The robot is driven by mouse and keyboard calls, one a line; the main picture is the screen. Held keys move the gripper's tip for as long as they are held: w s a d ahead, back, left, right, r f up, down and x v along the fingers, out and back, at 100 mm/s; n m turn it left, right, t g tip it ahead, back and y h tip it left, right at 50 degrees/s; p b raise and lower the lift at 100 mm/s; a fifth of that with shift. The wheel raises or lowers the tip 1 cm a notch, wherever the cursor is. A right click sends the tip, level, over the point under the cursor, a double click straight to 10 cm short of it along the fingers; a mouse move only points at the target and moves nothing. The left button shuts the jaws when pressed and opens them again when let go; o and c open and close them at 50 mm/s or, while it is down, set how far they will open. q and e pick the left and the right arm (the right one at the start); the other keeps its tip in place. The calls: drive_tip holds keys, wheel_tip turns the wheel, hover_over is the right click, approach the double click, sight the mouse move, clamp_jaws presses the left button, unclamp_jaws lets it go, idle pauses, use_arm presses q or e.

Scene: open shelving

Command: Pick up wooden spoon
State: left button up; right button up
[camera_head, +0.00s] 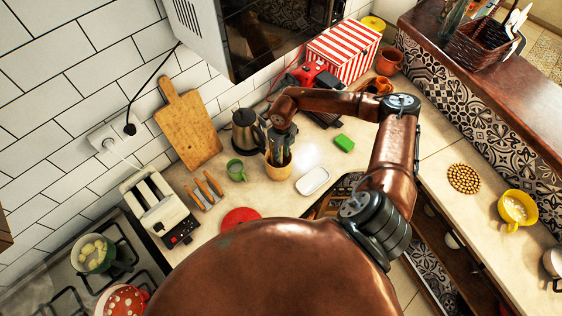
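A tan holder (278,170) stands on the counter beside the kettle. My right gripper (279,156) points down into its mouth, at the end of my copper-coloured arm. The fingertips are small and partly hidden there, so I cannot tell whether they are open or shut. I cannot make out a wooden spoon; the gripper and the holder's rim may hide it. My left gripper is out of view.
A dark kettle (246,131) and a green mug (236,170) stand close left of the holder. A white dish (312,181) and a green block (344,142) lie to its right. Wooden-handled utensils (206,191) lie near the toaster (158,206). A cutting board (188,126) leans on the wall.

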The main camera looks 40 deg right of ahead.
drive_tip(key=c, duration=0.5)
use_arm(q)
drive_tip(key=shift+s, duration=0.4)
use_arm(e)
clamp_jaws()
drive_tip(key=shift+r, duration=0.1)
wheel_tip(320, 180, up, 11)
drive_tip(key=p, duration=0.5)
drive_tip(key=shift+f, duration=0.2)
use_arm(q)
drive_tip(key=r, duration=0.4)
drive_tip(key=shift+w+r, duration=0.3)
use_arm(e)
wheel_tip(320, 180, up, 7)
drive_tip(key=shift+r, duration=0.15)
drive_tip(key=shift+o, duration=0.6)
unclamp_jaws()
clamp_jaws()
